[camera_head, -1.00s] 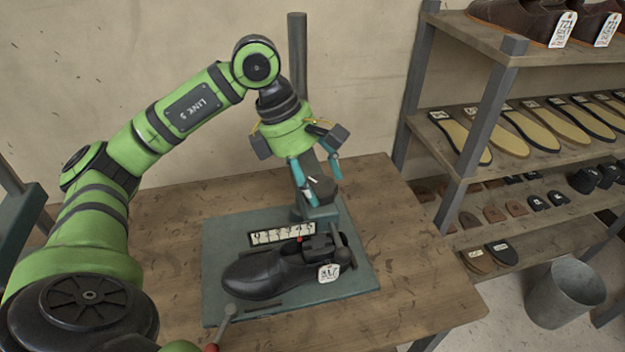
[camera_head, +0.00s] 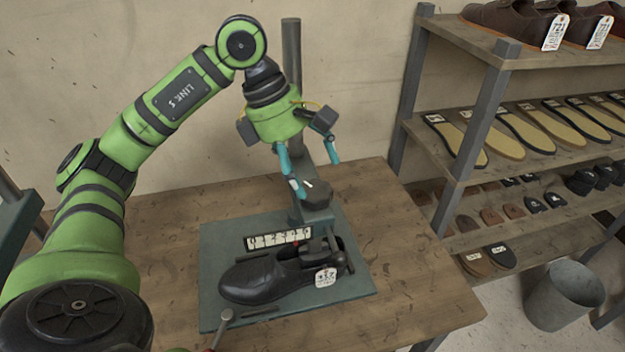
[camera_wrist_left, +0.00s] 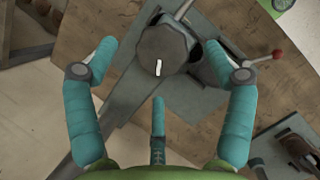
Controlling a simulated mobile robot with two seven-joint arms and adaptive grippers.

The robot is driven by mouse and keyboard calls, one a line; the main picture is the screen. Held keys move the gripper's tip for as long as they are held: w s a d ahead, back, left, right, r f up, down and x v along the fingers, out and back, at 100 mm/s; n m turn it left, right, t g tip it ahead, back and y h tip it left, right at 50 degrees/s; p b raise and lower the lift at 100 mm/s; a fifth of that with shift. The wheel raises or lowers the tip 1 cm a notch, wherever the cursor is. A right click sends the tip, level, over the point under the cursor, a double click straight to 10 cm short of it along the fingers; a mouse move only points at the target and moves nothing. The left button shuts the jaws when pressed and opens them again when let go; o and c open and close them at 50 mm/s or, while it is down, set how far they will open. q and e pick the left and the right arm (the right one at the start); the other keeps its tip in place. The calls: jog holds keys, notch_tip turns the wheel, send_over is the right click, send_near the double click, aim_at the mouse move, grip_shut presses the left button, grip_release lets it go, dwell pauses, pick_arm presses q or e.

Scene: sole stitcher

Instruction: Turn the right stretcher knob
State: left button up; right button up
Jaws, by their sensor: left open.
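A dark round knob (camera_head: 320,193) with a white mark on top sits on a grey-teal bracket of the machine post, behind the shoe. It also shows in the left wrist view (camera_wrist_left: 163,55). My left gripper (camera_head: 314,172) is open and empty, with teal fingers spread around and above the knob. In the wrist view the two upper fingertips lie to either side of the knob, with visible gaps; a third finger points at it from below. I cannot tell the exact height above it. My right gripper is out of view.
A black tagged shoe (camera_head: 262,279) lies on the teal base plate (camera_head: 222,240), in front of a number strip (camera_head: 278,239). A shelf (camera_head: 480,180) and a bin (camera_head: 565,296) stand at the right.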

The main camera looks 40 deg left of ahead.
pick_arm(q)
jog(key=v, duration=0.8)
jog(key=shift+r, duration=0.15)
jog(key=shift+d, duration=0.15)
